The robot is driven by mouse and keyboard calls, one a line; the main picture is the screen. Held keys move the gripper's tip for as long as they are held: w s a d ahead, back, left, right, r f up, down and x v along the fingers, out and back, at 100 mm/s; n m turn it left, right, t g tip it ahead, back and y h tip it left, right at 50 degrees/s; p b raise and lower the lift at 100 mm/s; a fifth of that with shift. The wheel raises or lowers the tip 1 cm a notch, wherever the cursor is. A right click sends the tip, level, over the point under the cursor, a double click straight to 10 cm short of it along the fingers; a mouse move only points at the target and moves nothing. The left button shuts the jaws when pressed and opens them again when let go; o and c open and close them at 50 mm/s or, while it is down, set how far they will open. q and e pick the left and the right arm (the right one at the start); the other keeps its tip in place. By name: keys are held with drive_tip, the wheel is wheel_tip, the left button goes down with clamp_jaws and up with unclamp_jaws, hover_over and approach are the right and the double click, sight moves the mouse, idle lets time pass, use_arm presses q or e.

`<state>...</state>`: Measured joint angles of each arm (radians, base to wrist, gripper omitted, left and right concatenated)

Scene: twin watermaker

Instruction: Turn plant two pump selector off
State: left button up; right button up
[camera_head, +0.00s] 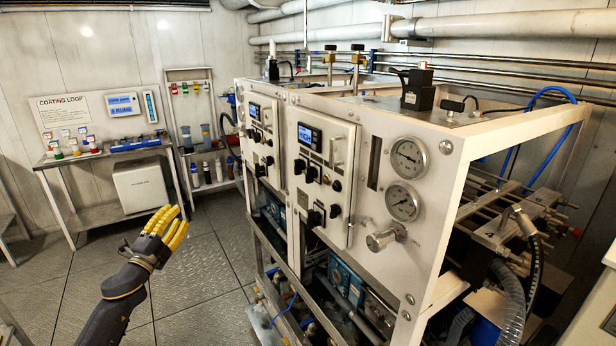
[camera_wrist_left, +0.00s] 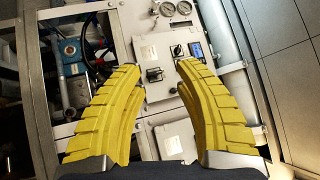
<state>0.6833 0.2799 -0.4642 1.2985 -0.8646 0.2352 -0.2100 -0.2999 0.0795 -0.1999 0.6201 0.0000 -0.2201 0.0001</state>
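Two white control panels are on the front of the machine frame: a nearer panel (camera_head: 345,146) and a farther panel (camera_head: 267,112). Each has a small blue display and several black knobs. The labels are too small to read, so I cannot tell which is plant two. On the nearer panel, one black knob (camera_head: 315,218) sits low at the left. My left gripper (camera_head: 174,222) is left of the machine, over the floor and apart from both panels. In the left wrist view my left gripper (camera_wrist_left: 157,72) is open and empty, with a panel and black knob (camera_wrist_left: 154,74) beyond its fingers. My right gripper is not in view.
Two round gauges (camera_head: 408,158) and a metal valve handle (camera_head: 384,238) are at the machine's near corner. Pipes and hoses fill its right side. A bench (camera_head: 95,216) and a shelf rack (camera_head: 213,187) stand at the back left. The floor (camera_head: 200,270) around my left gripper is clear.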

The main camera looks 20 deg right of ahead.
use_arm(q)
drive_tip(key=s+d+r+m+g+h, duration=0.25)
drive_tip(key=d+r+m, duration=0.2)
drive_tip(key=r, duration=0.35)
drive_tip(key=s+d+r+m+g+h, duration=0.2)
drive_tip(key=s+d+r+m+h, duration=0.15)
drive_tip(key=r+m, duration=0.3)
drive_tip(key=s+d+r+m+g+h, duration=0.3)
drive_tip(key=s+r+m+g, duration=0.1)
drive_tip(key=s+r+m, duration=0.1)
drive_tip(key=m+g+y, duration=0.3)
drive_tip(key=m+g, duration=0.3)
drive_tip(key=m, duration=0.6)
approach(306, 174)
drive_tip(key=shift+n, duration=0.3)
drive_tip(key=x, duration=1)
drive_tip(key=shift+d, duration=0.35)
drive_tip(key=shift+o, duration=0.4)
clamp_jaws()
